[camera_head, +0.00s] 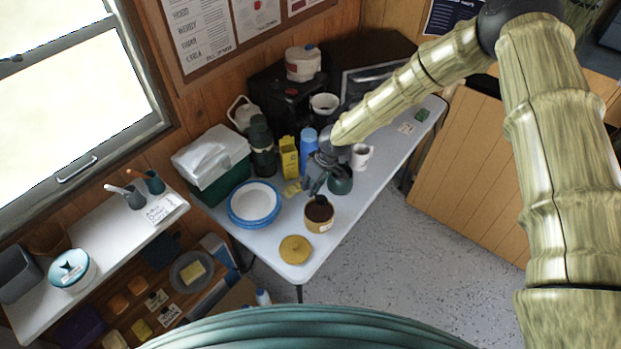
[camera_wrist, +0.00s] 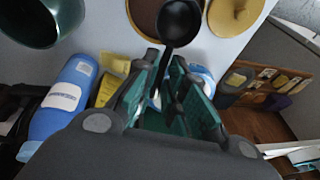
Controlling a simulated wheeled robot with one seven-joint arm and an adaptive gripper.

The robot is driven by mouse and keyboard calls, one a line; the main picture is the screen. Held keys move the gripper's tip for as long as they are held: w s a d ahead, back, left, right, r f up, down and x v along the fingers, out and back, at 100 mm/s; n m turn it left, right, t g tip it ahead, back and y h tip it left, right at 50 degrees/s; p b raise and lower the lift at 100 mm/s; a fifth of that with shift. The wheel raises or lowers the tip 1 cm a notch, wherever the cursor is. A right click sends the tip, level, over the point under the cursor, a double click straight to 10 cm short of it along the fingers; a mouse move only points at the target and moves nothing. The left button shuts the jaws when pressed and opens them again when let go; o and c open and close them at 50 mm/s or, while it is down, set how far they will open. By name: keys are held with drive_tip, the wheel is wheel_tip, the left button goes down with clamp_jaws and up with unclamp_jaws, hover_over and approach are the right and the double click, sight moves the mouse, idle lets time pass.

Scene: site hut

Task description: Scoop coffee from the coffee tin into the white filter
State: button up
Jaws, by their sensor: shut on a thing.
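My gripper (camera_head: 316,188) is shut on the handle of a black scoop (camera_wrist: 180,22). In the wrist view the handle runs back between my fingers (camera_wrist: 166,64). The scoop's bowl shows dark, and I cannot tell whether coffee is in it. The tan coffee tin (camera_head: 320,225) stands open near the table's front, with dark coffee inside. My gripper is over its far side, and the scoop overlaps the tin (camera_wrist: 143,18) in the wrist view; I cannot tell whether they touch. The white filter (camera_head: 324,101) sits in a dark holder at the back, partly hidden.
The tin's yellow lid (camera_head: 295,249) lies at the table's front corner. Blue-rimmed plates (camera_head: 254,203) are to the left. A blue bottle (camera_head: 308,142), a yellow box (camera_head: 289,157), a dark green flask (camera_head: 262,150) and a white mug (camera_head: 361,156) stand behind the tin.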

sight(320, 199)
drive_tip(key=shift+w, duration=0.15)
drive_tip(key=shift+s+d+f+t+y+b, duration=0.1)
drive_tip(key=shift+s+f+t+y+b, duration=0.15)
drive_tip(key=shift+f+t+y+b, duration=0.25)
drive_tip(key=b, duration=0.1)
drive_tip(key=f+b, duration=0.1)
drive_tip(key=b, duration=0.1)
drive_tip(key=shift+s+d+t+y+b, duration=0.2)
drive_tip(key=shift+t+y+b, duration=0.1)
drive_tip(key=shift+y, duration=0.1)
drive_tip(key=shift+s+d+f+b, duration=0.15)
drive_tip(key=shift+f+b, duration=0.15)
drive_tip(key=shift+b, duration=0.95)
drive_tip(key=f+b, duration=0.3)
drive_tip(key=shift+s+d+f+b, duration=0.3)
drive_tip(key=shift+d+f, duration=0.1)
drive_tip(key=shift+f, duration=0.45)
